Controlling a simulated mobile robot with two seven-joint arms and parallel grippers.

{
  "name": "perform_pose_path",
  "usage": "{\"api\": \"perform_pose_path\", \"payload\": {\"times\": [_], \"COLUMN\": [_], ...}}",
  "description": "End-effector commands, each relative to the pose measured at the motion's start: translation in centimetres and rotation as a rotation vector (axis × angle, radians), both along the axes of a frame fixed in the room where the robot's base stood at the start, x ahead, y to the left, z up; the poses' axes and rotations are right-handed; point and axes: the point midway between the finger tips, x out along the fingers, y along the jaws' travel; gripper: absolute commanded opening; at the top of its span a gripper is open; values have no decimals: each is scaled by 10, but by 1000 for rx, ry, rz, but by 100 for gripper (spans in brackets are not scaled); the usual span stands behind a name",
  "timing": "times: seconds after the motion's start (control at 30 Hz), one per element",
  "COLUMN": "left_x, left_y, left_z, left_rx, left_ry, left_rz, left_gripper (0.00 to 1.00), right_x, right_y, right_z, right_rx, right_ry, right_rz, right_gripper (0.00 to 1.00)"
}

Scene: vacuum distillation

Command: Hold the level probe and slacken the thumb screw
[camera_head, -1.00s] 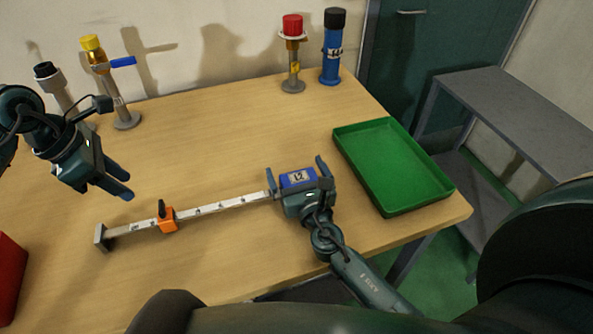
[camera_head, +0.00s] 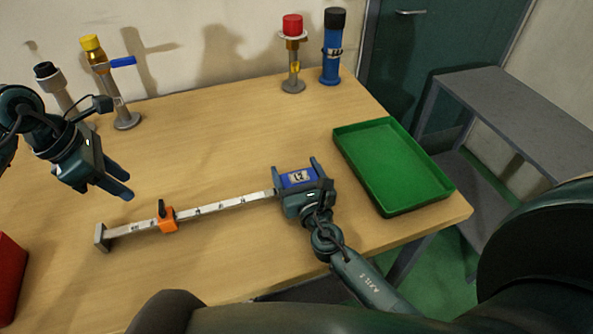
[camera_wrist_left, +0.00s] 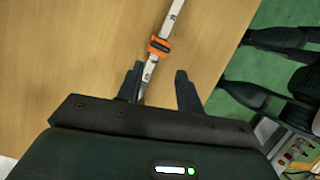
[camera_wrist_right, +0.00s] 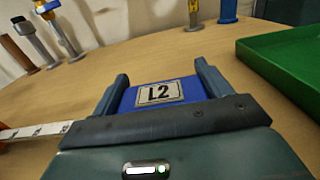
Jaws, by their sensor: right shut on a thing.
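The level probe (camera_head: 215,207) is a long pale graduated bar lying across the table, with a metal end block (camera_head: 102,238) at its left and a blue head marked L2 (camera_head: 298,177) at its right. An orange slider (camera_head: 167,222) with a black thumb screw (camera_head: 161,207) sits on the bar toward its left end; the slider also shows in the left wrist view (camera_wrist_left: 159,46). My right gripper (camera_head: 297,169) is shut on the blue head, with a finger on either side, also in the right wrist view (camera_wrist_right: 160,84). My left gripper (camera_head: 123,184) is open and empty, above and left of the slider.
A green tray (camera_head: 440,190) lies on the right of the table. A red-topped valve (camera_head: 292,60) and a blue cylinder (camera_head: 332,50) stand at the back. A yellow-topped valve (camera_head: 106,80) stands back left. A red object (camera_head: 8,275) is at the left edge.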

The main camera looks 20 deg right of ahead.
Motion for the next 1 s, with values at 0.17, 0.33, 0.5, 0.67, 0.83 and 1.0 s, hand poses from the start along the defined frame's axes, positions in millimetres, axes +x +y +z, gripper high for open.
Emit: {"api": "perform_pose_path", "payload": {"times": [0.17,0.33,0.5,0.67,0.83,1.0], "left_x": [0,0,4,7,7,5], "left_y": [0,0,4,10,6,-6], "left_z": [0,0,8,19,10,-19], "left_rx": [0,0,-11,-35,-44,-45], "left_ry": [0,0,-7,-18,-19,-17], "left_rz": [0,0,-67,-185,-220,-218], "left_gripper": [36,37,51,58,58,58], "right_x": [0,0,0,0,0,0], "right_y": [0,0,0,0,0,0], "right_z": [0,0,0,0,0,0], "right_rx": [-1,-1,-1,-1,-1,-1], "right_ry": [0,0,0,0,0,0], "right_rz": [0,0,0,0,0,0], "right_gripper": [44,32,32,32,32,32]}}
